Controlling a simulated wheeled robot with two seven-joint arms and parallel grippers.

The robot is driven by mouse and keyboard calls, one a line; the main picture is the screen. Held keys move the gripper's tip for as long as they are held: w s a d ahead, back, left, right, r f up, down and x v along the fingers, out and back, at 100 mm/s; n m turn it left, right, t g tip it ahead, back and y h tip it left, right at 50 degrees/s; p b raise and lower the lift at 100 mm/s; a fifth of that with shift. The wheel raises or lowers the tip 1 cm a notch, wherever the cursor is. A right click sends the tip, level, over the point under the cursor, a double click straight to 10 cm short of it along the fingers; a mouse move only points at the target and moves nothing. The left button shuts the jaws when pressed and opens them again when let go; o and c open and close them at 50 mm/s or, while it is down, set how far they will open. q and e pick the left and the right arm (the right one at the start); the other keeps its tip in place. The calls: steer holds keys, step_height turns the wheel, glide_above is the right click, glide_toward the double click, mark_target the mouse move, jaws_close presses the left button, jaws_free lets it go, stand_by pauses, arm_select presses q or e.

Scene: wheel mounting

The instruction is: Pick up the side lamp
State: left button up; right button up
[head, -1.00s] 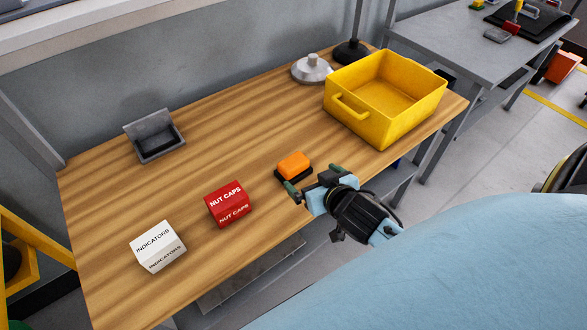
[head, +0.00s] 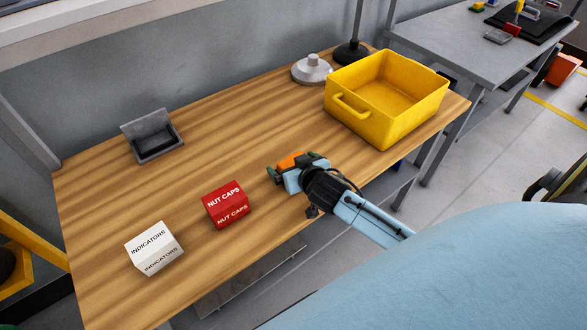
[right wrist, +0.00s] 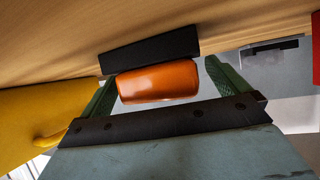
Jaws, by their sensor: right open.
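The side lamp has an orange lens and a black base. In the head view its orange lens (head: 289,161) shows on the wooden table, partly hidden behind my right gripper (head: 294,169). In the right wrist view the orange lens (right wrist: 158,82) lies between the two green fingers of my right gripper (right wrist: 160,92), with the black base (right wrist: 150,49) beyond it. The fingers stand apart, one on each side of the lens, with a gap visible at the right finger. My left gripper is in no view.
A red nut caps box (head: 227,205) and a white indicators box (head: 154,249) stand to the left. A yellow bin (head: 388,98) is at the back right. A grey holder (head: 153,136) and a silver lamp-like dome (head: 311,69) stand further back. The wooden table's (head: 200,120) middle is clear.

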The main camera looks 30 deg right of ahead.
steer(key=c, duration=0.9)
steer(key=shift+r, duration=0.15)
